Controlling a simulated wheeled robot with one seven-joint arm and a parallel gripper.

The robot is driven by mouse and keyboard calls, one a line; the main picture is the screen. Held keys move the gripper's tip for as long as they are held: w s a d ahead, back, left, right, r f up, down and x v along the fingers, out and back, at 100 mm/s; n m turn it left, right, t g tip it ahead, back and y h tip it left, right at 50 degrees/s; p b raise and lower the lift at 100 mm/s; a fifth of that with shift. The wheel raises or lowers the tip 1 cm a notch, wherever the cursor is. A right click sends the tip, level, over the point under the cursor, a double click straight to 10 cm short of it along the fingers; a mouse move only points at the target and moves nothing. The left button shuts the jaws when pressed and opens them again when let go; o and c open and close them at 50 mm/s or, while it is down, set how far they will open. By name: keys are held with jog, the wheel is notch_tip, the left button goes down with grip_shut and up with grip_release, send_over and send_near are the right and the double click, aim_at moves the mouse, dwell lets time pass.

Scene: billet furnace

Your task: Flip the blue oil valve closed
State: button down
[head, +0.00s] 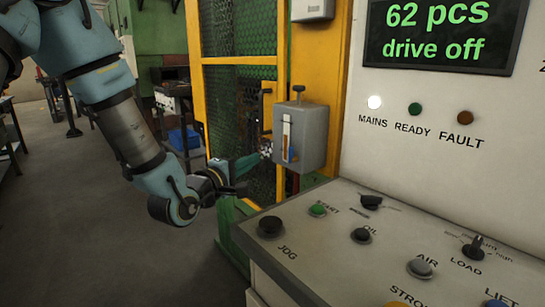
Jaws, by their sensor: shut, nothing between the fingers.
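A grey box (302,134) is mounted on the yellow guard frame, right of the middle. On its front is a pale upright plate with an orange strip (286,132) and a small blue part (291,154) low down. This blue part may be the oil valve's handle; it is too small to tell its exact position. My gripper (265,153) reaches in from the left, with its tips just left of the box's front, near the height of the blue part. It is shut and empty. I cannot tell whether the tips touch the box.
The sloping control panel (390,240) with knobs and buttons stands right of and below my gripper. The display (445,35) reads "62 pcs drive off". The yellow mesh guard (235,100) stands behind the gripper.

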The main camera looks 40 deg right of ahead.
aim_at(291, 154)
jog(key=p+x, duration=0.3)
jog(key=x, duration=0.6)
jog(key=shift+d, duration=0.15)
jog(key=s+p, duration=0.1)
jog(key=s, duration=0.2)
jog(key=shift+s+f, duration=0.1)
jog(key=shift+s, duration=0.3)
jog(key=shift+d+f+b, duration=0.1)
jog(key=shift+d+b, duration=0.05)
jog(key=shift+b, duration=0.3)
jog(key=shift+s+m+b, duration=0.1)
jog(key=shift+m+b, duration=0.2)
jog(key=shift+m, duration=0.1)
